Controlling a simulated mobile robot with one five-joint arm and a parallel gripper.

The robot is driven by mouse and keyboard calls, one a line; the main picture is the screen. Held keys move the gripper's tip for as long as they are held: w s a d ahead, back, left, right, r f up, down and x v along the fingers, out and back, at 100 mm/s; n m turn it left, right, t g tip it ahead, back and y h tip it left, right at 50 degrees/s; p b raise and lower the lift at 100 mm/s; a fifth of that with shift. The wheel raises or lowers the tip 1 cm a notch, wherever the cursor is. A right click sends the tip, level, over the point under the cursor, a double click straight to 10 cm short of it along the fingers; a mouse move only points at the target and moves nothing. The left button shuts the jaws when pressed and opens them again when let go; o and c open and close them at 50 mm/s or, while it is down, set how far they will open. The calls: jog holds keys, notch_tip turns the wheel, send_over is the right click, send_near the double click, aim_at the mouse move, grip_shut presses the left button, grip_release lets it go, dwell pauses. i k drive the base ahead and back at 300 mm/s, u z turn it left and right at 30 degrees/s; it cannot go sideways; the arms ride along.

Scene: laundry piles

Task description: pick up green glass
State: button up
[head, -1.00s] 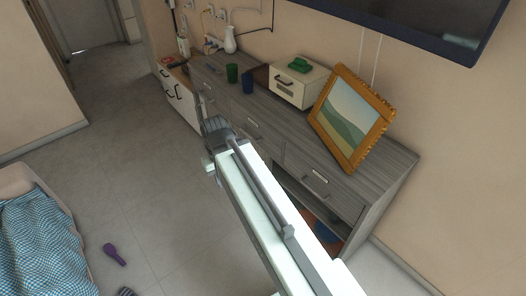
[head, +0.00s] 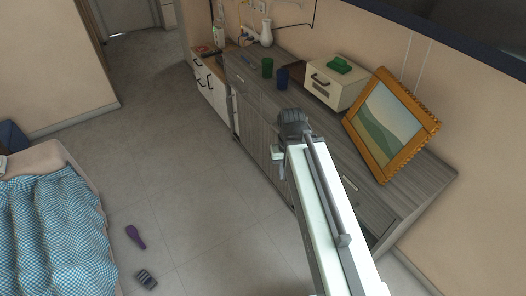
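The green glass (head: 267,67) stands upright on top of the long grey wooden dresser (head: 335,136), toward its far part. A dark blue glass (head: 283,77) stands close to its right. My gripper (head: 278,160) is at the far end of my white arm, in front of the dresser and nearer to me than the glass. It is apart from the glass. The fingers are small and partly hidden by the arm's end, so I cannot tell whether they are open or shut.
A cream box (head: 336,84) with a green item (head: 340,65) on it and a leaning orange picture frame (head: 391,124) stand right of the glasses. A white vase (head: 266,33) is behind.

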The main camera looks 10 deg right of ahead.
aim_at(267, 64)
jog(key=u, duration=0.95)
jog(key=i, duration=4.75)
jog(key=z, duration=2.4)
